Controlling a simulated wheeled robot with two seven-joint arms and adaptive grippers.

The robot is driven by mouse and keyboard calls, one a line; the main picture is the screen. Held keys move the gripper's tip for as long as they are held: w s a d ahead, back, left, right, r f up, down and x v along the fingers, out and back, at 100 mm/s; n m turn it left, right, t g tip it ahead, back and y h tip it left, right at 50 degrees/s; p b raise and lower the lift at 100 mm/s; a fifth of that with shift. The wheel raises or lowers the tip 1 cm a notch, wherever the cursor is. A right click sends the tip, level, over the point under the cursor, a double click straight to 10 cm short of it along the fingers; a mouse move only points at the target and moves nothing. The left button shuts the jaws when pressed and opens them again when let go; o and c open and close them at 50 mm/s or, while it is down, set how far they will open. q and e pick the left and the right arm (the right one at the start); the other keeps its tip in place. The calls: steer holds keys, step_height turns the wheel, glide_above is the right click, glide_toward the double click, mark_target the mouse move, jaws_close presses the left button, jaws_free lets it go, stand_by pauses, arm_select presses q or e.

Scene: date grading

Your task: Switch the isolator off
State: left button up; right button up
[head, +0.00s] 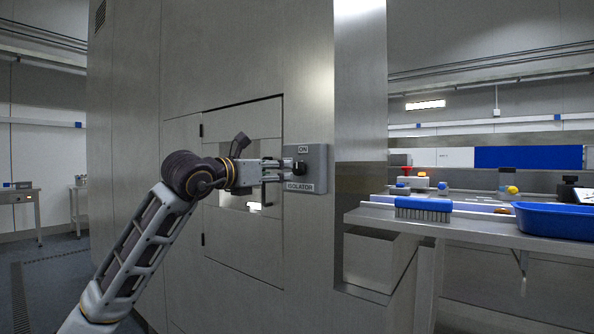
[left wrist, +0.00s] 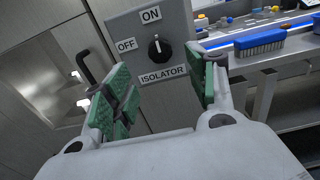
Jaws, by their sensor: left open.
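The isolator (head: 318,180) is a grey box on the steel cabinet wall, with ON and ISOLATOR labels in the head view. In the left wrist view its panel (left wrist: 180,24) also shows an OFF label at left. Its black rotary knob (left wrist: 159,48) has a white mark pointing up towards ON. My left gripper (head: 285,171) is in front of the box in the head view, its tips close to the knob. In the left wrist view the left gripper (left wrist: 163,80) is open, green-padded fingers apart, with nothing between them. The knob is beyond the fingertips.
A cabinet door (head: 240,240) with a window and a dark handle (left wrist: 86,66) is left of the isolator. At right, a steel bench (head: 450,226) carries a blue brush (head: 423,209) and a blue tray (head: 555,222). Open space lies in front of the cabinet.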

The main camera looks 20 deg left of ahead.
mark_target(297, 169)
arm_select(q)
steer(key=shift+x, duration=4.95)
steer(key=shift+f, duration=0.1)
steer(key=shift+c, duration=0.5)
steer(key=c, duration=0.9)
steer(key=shift+c, duration=0.2)
